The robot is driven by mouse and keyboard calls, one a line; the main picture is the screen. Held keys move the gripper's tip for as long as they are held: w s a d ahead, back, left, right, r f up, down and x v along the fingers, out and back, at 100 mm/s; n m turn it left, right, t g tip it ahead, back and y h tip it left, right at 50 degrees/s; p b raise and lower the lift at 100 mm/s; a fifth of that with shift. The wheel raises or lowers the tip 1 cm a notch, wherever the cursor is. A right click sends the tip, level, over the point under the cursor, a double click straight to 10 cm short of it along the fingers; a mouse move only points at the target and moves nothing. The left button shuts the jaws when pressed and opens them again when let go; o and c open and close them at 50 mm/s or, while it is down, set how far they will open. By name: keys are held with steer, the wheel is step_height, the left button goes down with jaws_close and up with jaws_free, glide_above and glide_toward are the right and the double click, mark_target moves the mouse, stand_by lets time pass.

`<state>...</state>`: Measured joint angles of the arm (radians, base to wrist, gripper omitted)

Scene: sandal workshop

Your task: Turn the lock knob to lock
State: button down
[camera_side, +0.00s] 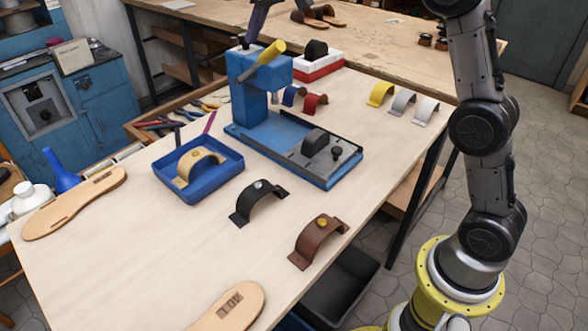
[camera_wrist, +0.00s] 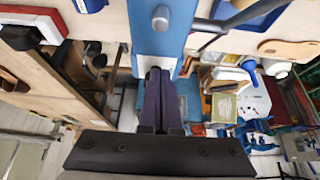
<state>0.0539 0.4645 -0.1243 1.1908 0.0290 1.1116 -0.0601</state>
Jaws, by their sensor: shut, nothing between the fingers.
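A grey rounded knob (camera_wrist: 160,18) shows on the press beyond the fingertips. I cannot tell which is the lock knob, or whether the fingers touch anything.
A blue tray (camera_side: 228,180) holds a tan strap with a brass knob. Black (camera_side: 259,203) and brown (camera_side: 318,240) straps lie in front of the press. A red and white box (camera_side: 318,66) stands behind it. Pliers lie on the left.

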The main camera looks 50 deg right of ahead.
steer(key=shift+w+a, duration=0.1)
steer(key=shift+a, duration=0.2)
stand_by(0.4)
steer(key=shift+s+a, duration=0.1)
steer(key=shift+s, duration=0.3)
step_height(320, 180, up, 6)
stand_by(0.5)
steer(key=shift+w+d+f, duration=0.1)
steer(key=shift+d+f, duration=0.35)
steer(key=shift+f, duration=0.55)
steer(key=shift+s+d+f, duration=0.1)
steer(key=shift+d+f, duration=0.3)
steer(key=shift+f, duration=0.6)
steer(key=shift+w+d+f, duration=0.1)
steer(key=shift+d+f, duration=0.35)
steer(key=shift+f, duration=0.55)
steer(key=shift+w+a, duration=0.15)
steer(key=shift+w, duration=0.15)
